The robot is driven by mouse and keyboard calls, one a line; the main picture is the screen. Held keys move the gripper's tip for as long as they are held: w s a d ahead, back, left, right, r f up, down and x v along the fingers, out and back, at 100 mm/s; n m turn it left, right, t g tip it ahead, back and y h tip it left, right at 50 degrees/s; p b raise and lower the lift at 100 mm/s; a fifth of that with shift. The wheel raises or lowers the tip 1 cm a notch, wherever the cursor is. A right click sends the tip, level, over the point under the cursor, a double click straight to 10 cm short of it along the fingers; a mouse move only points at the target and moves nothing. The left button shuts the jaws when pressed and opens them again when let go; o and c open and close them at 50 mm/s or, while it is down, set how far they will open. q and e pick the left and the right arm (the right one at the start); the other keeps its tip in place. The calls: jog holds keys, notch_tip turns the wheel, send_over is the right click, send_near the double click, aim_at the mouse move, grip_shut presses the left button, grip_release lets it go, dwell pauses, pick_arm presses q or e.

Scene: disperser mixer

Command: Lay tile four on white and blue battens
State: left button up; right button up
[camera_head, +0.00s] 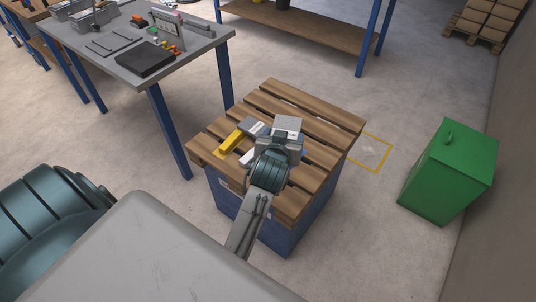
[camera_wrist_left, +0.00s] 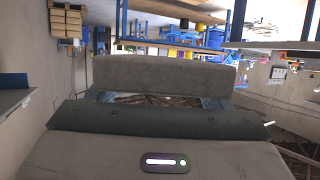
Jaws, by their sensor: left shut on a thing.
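In the head view a grey tile (camera_head: 288,124) with a white label is at the far end of my left arm, over the wooden pallet. My left gripper (camera_head: 272,153) is shut on this tile. Its fingers are mostly hidden behind my wrist. In the left wrist view a broad grey slab (camera_wrist_left: 165,75), apparently the held tile, stands across the middle beyond the gripper body. A yellow batten (camera_head: 231,141) and part of a white batten (camera_head: 246,158) lie left of the gripper. A grey labelled block (camera_head: 254,128) is by the yellow one. My right gripper is out of view.
The slatted pallet (camera_head: 325,113) rests on a blue base (camera_head: 268,229); its far and right slats are bare. A grey workbench (camera_head: 188,48) with small parts stands at the upper left. A green bin (camera_head: 447,172) stands right, with open floor between.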

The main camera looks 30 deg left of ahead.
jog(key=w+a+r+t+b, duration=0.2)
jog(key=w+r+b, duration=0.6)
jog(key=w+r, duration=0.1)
pick_arm(q)
jog(key=s+a+f+n+g+y+b, duration=0.45)
jog(key=a+f+n+g, duration=0.2)
jog(key=a+f, duration=0.2)
jog(key=s+a+f+n+g+y+b, duration=0.3)
jog(key=s+a+f+n+g+y, duration=0.3)
jog(key=f, duration=0.4)
jog(key=shift+n+t+h, duration=0.35)
jog(key=shift+n+h, duration=0.1)
jog(key=shift+h, duration=0.3)
jog(key=shift+w+d+f, duration=0.75)
jog(key=shift+w+f, duration=0.1)
jog(key=shift+w, duration=1.75)
jog(key=shift+w+d+f, duration=0.75)
jog(key=shift+w+f, duration=0.05)
jog(key=shift+w, duration=1.8)
jog(key=shift+w+d+f, duration=0.75)
jog(key=shift+w+f, duration=0.1)
jog(key=shift+w, duration=1.75)
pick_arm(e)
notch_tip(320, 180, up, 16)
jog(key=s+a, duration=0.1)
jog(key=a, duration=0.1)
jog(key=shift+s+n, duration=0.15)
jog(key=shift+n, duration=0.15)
